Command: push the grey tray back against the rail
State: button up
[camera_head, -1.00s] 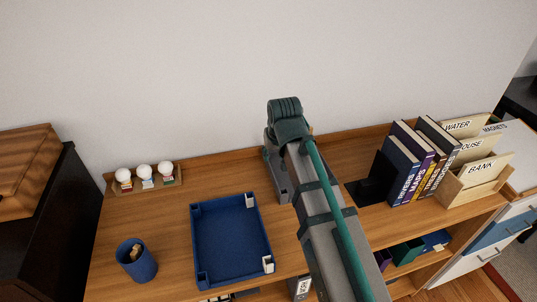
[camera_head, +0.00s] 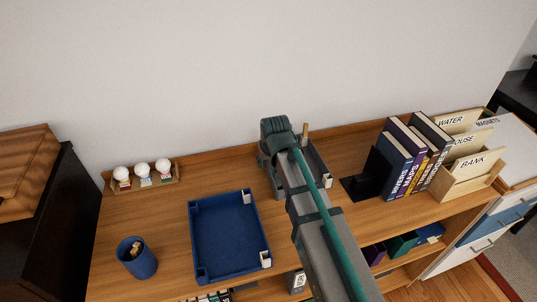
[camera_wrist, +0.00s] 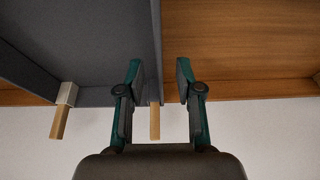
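The grey tray (camera_head: 318,163) stands at the back of the wooden desk, near the rear rail, partly hidden by my arm in the head view. A wooden peg (camera_head: 305,131) stands up at its back. In the wrist view, the tray (camera_wrist: 90,45) fills the upper left, with one peg (camera_wrist: 60,122) at left and another (camera_wrist: 155,121) in the middle. My gripper (camera_wrist: 160,75) is open. Its fingers lie either side of the tray's side wall and the middle peg, with gaps visible. My arm hides the gripper in the head view. I cannot tell whether the tray touches the rail.
A blue tray (camera_head: 196,240) with pale corner pieces and a blue cup (camera_head: 137,260) stand to the left. A small rack (camera_head: 145,181) with white balls is at the back left. Books (camera_head: 395,165) and a wooden file holder (camera_head: 470,187) stand to the right.

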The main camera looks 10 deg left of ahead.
jog(key=shift+x, duration=1.1)
grip_shut()
grip_release()
